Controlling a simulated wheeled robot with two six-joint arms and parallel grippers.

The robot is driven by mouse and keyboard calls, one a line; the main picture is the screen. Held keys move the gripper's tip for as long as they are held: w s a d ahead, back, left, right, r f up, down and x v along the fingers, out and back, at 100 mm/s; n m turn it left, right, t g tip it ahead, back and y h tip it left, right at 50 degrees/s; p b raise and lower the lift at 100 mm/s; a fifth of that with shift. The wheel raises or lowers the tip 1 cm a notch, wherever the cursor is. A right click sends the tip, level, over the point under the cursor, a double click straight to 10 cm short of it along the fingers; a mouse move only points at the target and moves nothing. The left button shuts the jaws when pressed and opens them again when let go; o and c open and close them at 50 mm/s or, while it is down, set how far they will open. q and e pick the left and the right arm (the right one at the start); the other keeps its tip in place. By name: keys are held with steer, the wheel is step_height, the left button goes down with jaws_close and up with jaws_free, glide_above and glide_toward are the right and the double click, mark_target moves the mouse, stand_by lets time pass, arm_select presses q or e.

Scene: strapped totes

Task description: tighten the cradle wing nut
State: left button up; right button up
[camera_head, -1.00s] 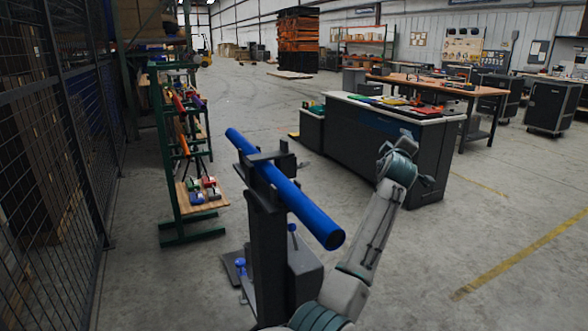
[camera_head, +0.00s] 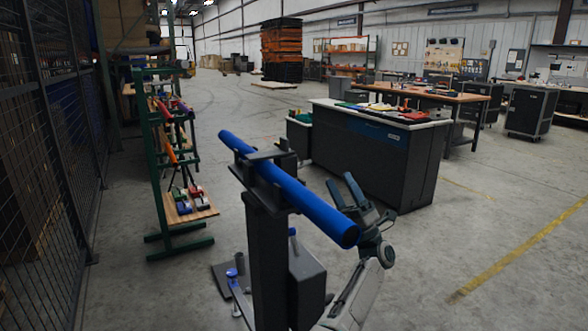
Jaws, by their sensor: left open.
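A long blue tube (camera_head: 310,202) lies tilted in a dark cradle (camera_head: 262,163) on top of a dark post (camera_head: 266,262). I cannot make out a wing nut on the cradle for sure. Small blue parts show lower down, one left of the post (camera_head: 232,273) and one to its right (camera_head: 292,232). My left gripper (camera_head: 341,181) is open and empty, its fingers pointing up, behind and right of the tube's near end. It looks apart from the cradle. My right gripper is not in view.
A green rack (camera_head: 157,160) with coloured tools stands to the left, beside a mesh fence (camera_head: 60,130). A dark cabinet bench (camera_head: 370,155) stands behind my left gripper. The floor to the right (camera_head: 480,260) is clear.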

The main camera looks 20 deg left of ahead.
mark_target(305, 166)
arm_select(q)
step_height(305, 166, down, 3)
steer(key=s+a+n+g, duration=0.2)
steer(key=s+n+g, duration=0.1)
steer(key=g, duration=0.3)
steer(key=p+x, duration=0.1)
steer(key=x, duration=0.2)
steer(key=p+x, duration=0.1)
steer(key=x, duration=0.3)
steer(key=p+x, duration=0.1)
steer(key=x, duration=0.3)
steer(key=shift+w+f+p, duration=0.1)
steer(key=shift+w+p, duration=0.15)
steer(key=shift+p, duration=0.15)
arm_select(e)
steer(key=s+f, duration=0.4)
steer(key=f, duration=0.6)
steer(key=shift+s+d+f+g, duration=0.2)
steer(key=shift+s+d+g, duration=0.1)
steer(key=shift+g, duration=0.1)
arm_select(q)
steer(key=c, duration=1)
steer(key=shift+t+h, duration=0.3)
steer(key=shift+t, duration=0.2)
